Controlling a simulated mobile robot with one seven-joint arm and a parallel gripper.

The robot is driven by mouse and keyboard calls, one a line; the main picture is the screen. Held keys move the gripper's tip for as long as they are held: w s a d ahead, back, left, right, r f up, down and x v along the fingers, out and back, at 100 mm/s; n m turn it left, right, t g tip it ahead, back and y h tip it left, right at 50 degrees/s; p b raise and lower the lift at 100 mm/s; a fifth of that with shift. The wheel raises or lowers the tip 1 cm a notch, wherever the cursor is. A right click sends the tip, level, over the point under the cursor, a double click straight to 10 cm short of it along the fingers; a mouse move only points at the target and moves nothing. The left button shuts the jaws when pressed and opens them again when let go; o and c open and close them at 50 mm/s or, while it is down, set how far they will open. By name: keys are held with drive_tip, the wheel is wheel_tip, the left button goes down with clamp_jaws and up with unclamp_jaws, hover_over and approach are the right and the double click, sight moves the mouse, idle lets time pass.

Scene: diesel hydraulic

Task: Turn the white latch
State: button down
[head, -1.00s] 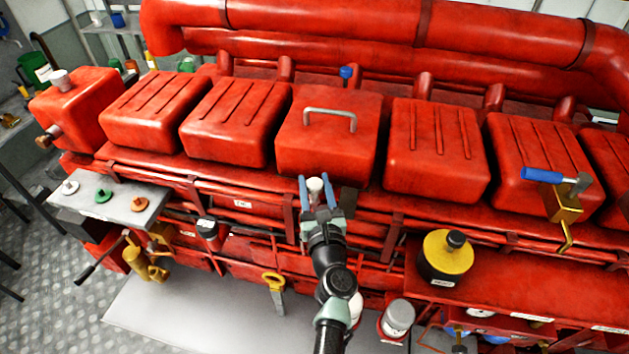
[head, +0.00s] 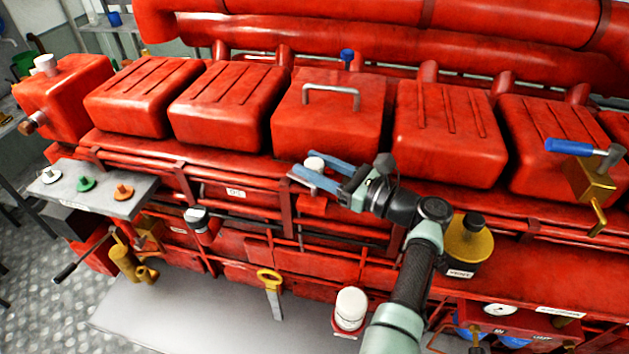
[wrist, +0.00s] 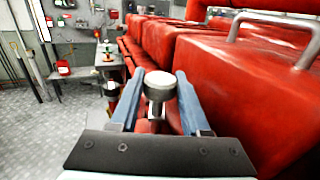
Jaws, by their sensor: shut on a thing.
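The white latch (head: 314,163) has a round pale top and sits at the front of the red engine, below the red cover with a grey handle. My gripper (head: 306,172) reaches it from the right, with its blue fingers pointing left. In the wrist view the latch's round top (wrist: 158,80) and narrower grey stem stand between the two fingers (wrist: 156,100). My gripper is shut on the latch. The fingers and gripper body hide part of the latch's lower end and its mount.
Red covers, one with a grey handle (head: 331,90), rise just behind the latch. A yellow-topped container (head: 468,240) stands close to my arm. A blue-handled brass valve (head: 590,175) is at the right. A grey shelf with small knobs (head: 104,190) juts out at the left.

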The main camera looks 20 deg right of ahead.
drive_tip(key=shift+f+n+g+y+b, duration=0.25)
drive_tip(key=shift+n+g+y+b, duration=0.95)
drive_tip(key=shift+b, duration=1.95)
drive_tip(key=g+y+b, duration=0.1)
drive_tip(key=b, duration=0.2)
drive_tip(key=shift+n+b, duration=0.4)
drive_tip(key=shift+r+n+g+y+b, duration=0.35)
drive_tip(key=shift+n+g+y+b, duration=0.35)
drive_tip(key=shift+b, duration=1.65)
drive_tip(key=shift+c, duration=1.9)
unclamp_jaws()
wheel_tip(320, 180, up, 10)
drive_tip(key=shift+b, duration=0.4)
